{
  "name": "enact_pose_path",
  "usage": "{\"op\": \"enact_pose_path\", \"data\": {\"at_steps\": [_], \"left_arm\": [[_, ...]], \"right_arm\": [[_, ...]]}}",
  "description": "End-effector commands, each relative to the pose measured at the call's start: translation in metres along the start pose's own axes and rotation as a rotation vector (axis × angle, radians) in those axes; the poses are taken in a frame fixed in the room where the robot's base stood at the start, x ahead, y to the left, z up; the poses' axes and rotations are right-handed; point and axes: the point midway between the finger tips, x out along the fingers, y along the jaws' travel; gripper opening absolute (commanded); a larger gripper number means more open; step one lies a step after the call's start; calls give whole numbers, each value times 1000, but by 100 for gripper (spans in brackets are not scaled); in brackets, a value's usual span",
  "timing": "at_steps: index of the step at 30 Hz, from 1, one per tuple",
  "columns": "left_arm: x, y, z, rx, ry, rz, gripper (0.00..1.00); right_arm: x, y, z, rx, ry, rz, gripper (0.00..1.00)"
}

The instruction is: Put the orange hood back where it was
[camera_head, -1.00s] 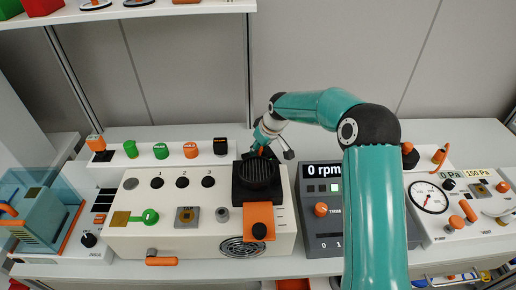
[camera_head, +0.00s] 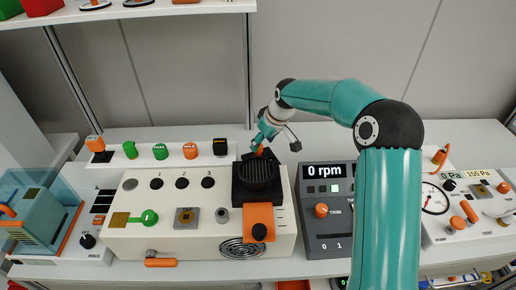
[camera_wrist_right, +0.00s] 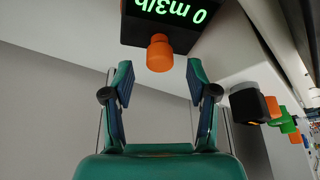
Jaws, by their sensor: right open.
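Which orange piece is the hood is not certain. An orange cap-like piece (camera_wrist_right: 160,52) sits at the lower edge of a black display box in the right wrist view, between and just past the fingertips. My right gripper (camera_wrist_right: 157,70) is open around its line, with no visible contact. In the head view the gripper (camera_head: 262,142) is above the black ribbed unit (camera_head: 258,178), and only a bit of orange shows at its tips. My left gripper is not in view.
Green pieces (camera_head: 161,151) and a black one (camera_head: 220,146) stand along the ledge. An orange plate (camera_head: 258,219) with a black knob lies at the white panel's front right. A grey rpm unit (camera_head: 325,225) is to the right. A shelf (camera_head: 150,11) overhangs the back left.

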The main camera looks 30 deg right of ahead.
Motion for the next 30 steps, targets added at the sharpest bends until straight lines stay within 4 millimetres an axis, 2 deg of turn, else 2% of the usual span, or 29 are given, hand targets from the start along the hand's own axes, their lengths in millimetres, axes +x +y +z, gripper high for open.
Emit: {"op": "enact_pose_path", "data": {"at_steps": [1,6,12,30], "left_arm": [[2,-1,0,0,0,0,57],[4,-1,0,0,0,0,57],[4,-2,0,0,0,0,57],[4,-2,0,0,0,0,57]], "right_arm": [[-12,0,0,0,4,2,58],[-44,0,0,-1,4,2,58],[-66,0,0,-1,1,1,58],[-70,0,0,-1,-1,0,58]]}}
